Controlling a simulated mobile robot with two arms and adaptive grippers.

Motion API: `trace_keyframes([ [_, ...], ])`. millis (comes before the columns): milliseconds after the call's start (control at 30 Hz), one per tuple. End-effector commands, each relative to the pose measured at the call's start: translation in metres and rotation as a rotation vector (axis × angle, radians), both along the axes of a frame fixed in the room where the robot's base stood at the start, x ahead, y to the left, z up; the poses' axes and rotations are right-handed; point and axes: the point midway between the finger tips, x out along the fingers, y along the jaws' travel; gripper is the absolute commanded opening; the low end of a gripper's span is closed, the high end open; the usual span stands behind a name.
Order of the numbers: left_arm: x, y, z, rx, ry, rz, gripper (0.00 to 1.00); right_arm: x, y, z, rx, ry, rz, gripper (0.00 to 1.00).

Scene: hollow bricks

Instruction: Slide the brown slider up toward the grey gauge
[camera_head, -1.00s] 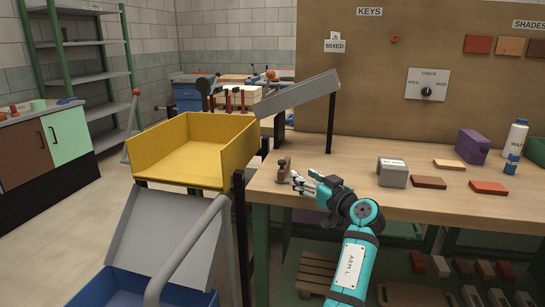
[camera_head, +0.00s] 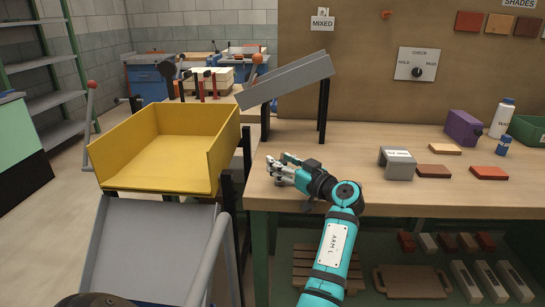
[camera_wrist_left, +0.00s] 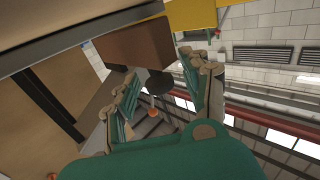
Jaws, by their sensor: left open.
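The grey gauge (camera_head: 397,163), a block-like piece with a small label on its top, stands on the wooden workbench to the right of my left gripper. My left gripper (camera_head: 279,169) is low over the bench near its left front corner. In the left wrist view, a brown block that looks like the slider (camera_wrist_left: 134,48), with a dark round knob, is at the open fingers (camera_wrist_left: 166,76). The fingers stand apart on either side of the knob, and I cannot tell whether they touch it. In the head view my gripper mostly hides the slider. My right gripper does not show.
A yellow bin (camera_head: 180,142) stands left of the bench, and a sloping grey chute (camera_head: 288,80) rises behind my left gripper. Flat tiles (camera_head: 433,171), a purple box (camera_head: 463,127) and a white bottle (camera_head: 502,118) are on the right. The bench between gripper and gauge is clear.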

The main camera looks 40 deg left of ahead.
Motion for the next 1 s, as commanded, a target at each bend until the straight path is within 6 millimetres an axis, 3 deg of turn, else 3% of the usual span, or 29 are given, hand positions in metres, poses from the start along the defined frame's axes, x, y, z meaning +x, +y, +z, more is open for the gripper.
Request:
trace_keyframes([
  [333,0.0003,-0.0013,-0.0002,0.000,0.000,0.000,0.48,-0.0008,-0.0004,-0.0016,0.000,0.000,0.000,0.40],
  [700,0.0002,-0.0010,0.0000,0.000,-0.001,0.000,0.00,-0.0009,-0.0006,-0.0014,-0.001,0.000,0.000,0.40],
  [1000,0.0003,-0.0013,-0.0001,0.000,0.000,0.000,0.00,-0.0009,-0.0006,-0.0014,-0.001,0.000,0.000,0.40],
])
